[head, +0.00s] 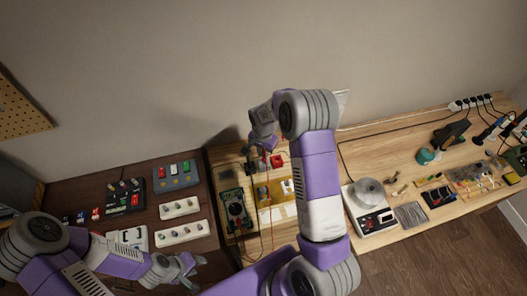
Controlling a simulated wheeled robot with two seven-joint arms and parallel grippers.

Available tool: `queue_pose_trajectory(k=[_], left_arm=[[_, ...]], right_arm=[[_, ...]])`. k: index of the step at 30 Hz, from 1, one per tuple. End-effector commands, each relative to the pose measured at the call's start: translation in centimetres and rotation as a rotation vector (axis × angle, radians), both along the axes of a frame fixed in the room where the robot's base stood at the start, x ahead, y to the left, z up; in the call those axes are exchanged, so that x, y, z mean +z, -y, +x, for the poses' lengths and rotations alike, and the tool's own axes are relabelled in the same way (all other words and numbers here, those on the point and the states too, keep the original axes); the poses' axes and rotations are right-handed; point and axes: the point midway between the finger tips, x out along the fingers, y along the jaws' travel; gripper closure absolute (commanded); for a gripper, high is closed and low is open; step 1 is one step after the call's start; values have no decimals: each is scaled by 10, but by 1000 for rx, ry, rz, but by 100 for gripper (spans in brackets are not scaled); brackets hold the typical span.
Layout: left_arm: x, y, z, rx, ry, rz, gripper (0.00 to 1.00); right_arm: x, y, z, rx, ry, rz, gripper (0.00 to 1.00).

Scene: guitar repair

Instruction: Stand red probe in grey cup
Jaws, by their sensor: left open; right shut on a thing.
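My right gripper (252,168) is over the light wooden board, above and right of the multimeter (235,208). It is shut on what looks like the red probe, of which only a small red bit (263,156) shows beside the fingers. A thin red lead (271,215) runs down from near there. I cannot make out the grey cup; my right arm and gripper hide part of this area. My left gripper (188,266) is open and empty, low over the front of the dark table.
White strips (182,233) and a grey box (175,174) stand on the dark table (70,188). A scale-like device (367,208) is right of my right arm.

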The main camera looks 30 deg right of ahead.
Motion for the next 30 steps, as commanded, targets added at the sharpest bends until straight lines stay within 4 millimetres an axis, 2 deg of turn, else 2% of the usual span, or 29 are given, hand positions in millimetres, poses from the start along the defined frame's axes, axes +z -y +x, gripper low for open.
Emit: queue_pose_trajectory(k=[30], left_arm=[[-23, 0, 0, 0, 0, 0, 57]], right_arm=[[-27, 0, 0, 1, 0, 0, 100]])
